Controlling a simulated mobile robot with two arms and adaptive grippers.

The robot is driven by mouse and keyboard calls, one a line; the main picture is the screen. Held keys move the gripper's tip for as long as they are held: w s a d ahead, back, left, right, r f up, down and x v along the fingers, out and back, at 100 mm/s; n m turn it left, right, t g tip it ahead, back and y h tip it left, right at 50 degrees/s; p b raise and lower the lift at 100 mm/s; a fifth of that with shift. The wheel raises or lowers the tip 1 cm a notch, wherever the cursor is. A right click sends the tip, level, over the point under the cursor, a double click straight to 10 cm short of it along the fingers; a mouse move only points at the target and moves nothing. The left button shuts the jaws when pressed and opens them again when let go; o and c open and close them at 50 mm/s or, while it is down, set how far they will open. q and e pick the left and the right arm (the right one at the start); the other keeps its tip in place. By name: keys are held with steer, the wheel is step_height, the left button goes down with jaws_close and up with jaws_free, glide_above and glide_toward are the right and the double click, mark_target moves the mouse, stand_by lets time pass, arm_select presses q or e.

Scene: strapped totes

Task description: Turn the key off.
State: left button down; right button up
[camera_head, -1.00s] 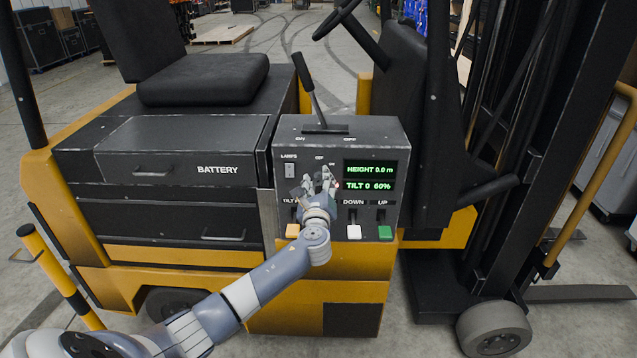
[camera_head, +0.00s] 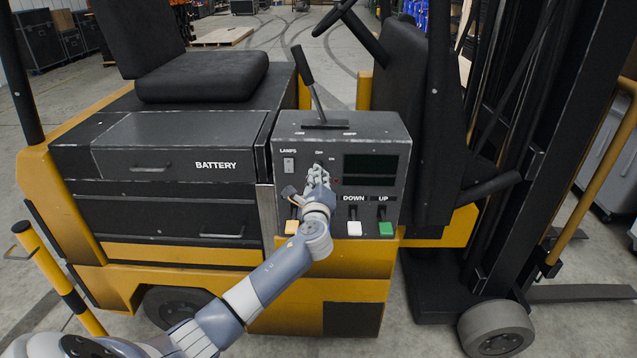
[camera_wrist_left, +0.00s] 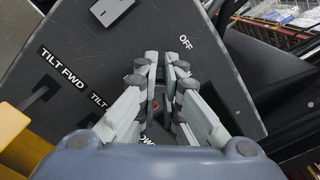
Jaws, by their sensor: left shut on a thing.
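The key switch sits on the grey control panel (camera_head: 284,150) of the forklift, but my left gripper (camera_head: 318,172) covers most of it in the head view. My left gripper is shut on the key, in front of the panel between the lamps switch and the displays. In the left wrist view my gripper (camera_wrist_left: 162,68) has its fingers close together near the OFF label (camera_wrist_left: 185,42). The key itself is hidden between the fingers. The two displays (camera_head: 370,168) are dark. My right gripper is not in view.
A lamps switch (camera_head: 289,165) is left of my gripper. A black lever (camera_head: 308,80) stands on top of the panel. White (camera_head: 354,228) and green (camera_head: 385,228) levers are below right. The battery drawer (camera_head: 170,150) is at left. The mast stands at right.

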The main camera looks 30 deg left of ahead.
arm_select(q)
steer(key=n+b, duration=0.3)
steer(key=n, duration=0.3)
steer(key=shift+f+b, duration=0.1)
steer(key=shift+b, duration=0.2)
steer(key=shift+n+b, duration=0.45)
steer(key=shift+n, duration=0.85)
steer(key=c, duration=1.2)
jaws_free()
steer(key=shift+a, duration=0.1)
steer(key=shift+o, duration=0.2)
